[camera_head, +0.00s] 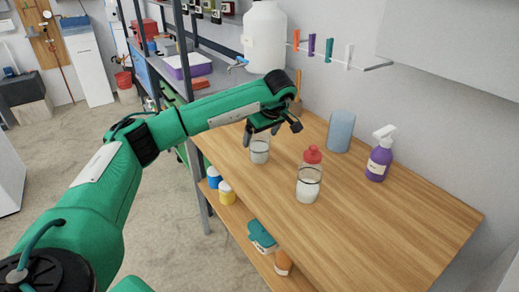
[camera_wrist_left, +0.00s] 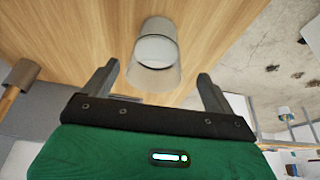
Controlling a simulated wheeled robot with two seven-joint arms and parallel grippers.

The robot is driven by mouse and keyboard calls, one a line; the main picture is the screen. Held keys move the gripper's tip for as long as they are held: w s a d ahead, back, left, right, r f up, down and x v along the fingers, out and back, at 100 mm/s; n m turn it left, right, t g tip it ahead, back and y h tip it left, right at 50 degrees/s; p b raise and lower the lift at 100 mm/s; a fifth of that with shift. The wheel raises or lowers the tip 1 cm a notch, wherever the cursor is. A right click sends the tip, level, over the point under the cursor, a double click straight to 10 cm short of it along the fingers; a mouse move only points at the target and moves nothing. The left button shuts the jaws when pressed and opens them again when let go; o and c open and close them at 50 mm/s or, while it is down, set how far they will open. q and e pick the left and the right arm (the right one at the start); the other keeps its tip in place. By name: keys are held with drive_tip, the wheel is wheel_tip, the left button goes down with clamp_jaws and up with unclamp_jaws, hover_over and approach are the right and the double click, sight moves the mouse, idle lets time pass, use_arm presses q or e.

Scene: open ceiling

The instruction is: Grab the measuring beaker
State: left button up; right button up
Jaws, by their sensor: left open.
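A clear glass beaker (camera_head: 260,152) with whitish contents stands upright on the wooden table near its left edge. My left gripper (camera_head: 272,133) is open, just above and beside this beaker, and partly covers its top. In the left wrist view the clear beaker (camera_wrist_left: 155,50) appears between and ahead of the two spread fingers of the left gripper (camera_wrist_left: 157,73). I cannot tell whether a finger touches it. A second clear glass container (camera_head: 308,186) with white contents stands to the right on the table. My right gripper is not in view.
A red-topped bottle (camera_head: 312,156) stands behind the second glass. A blue-grey cylinder (camera_head: 340,131) and a purple spray bottle (camera_head: 379,160) stand toward the wall. The wooden table (camera_head: 400,225) is clear at the front right. A lower shelf holds several bottles.

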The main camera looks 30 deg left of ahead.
use_arm(q)
drive_tip(key=shift+w+p+x, duration=0.2)
drive_tip(key=shift+x, duration=1.15)
drive_tip(key=shift+w+p+x, duration=0.15)
drive_tip(key=shift+w+x, duration=0.05)
drive_tip(key=shift+x, duration=1.2)
drive_tip(key=shift+a+r, duration=0.1)
drive_tip(key=shift+r, duration=0.1)
drive_tip(key=c, duration=1.1)
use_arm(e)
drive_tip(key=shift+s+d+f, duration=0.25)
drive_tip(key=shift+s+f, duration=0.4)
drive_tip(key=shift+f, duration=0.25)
